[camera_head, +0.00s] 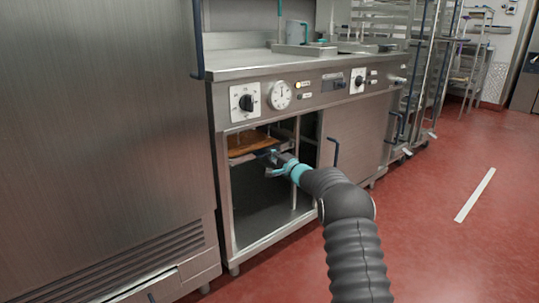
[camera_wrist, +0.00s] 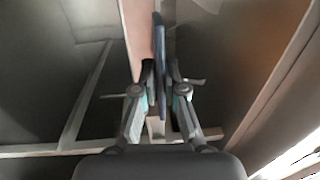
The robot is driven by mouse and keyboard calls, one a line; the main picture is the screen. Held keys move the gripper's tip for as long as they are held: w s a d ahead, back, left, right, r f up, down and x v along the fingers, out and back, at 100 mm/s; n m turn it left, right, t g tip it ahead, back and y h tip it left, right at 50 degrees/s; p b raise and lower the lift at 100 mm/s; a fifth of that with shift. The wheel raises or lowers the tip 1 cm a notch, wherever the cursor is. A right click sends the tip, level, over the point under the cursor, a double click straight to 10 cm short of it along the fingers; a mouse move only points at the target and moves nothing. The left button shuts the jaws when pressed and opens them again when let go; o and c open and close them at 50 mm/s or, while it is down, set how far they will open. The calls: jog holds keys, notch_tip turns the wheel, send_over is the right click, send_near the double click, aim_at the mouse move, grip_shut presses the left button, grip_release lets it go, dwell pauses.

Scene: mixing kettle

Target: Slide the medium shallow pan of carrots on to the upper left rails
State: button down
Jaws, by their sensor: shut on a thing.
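The shallow pan (camera_head: 243,157) with orange-brown carrots (camera_head: 252,141) sits high in the left side of the open cabinet (camera_head: 262,205) under the counter. It looks roughly level and mostly inside the opening. My gripper (camera_head: 272,161) is at the pan's front, at the cabinet mouth. In the wrist view my gripper (camera_wrist: 160,82) is shut on a dark blue bar (camera_wrist: 159,45), which looks like the pan's handle. The rails under the pan are too dark and small to make out, so I cannot tell how it rests on them.
A thin upright post (camera_head: 296,165) stands inside the opening, right of the pan. A closed cabinet door (camera_head: 360,145) with a blue handle is to the right. A large steel unit (camera_head: 100,130) stands close on the left. Red floor (camera_head: 440,220) is free at the right.

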jog(key=shift+r, duration=0.25)
jog(key=c, duration=1.2)
grip_release()
jog(key=shift+c, duration=0.2)
jog(key=shift+o, duration=0.6)
jog(key=shift+f, duration=0.4)
jog(key=o, duration=0.4)
jog(key=shift+r, duration=0.1)
jog(key=shift+v, duration=3.5)
jog(key=shift+r, duration=0.1)
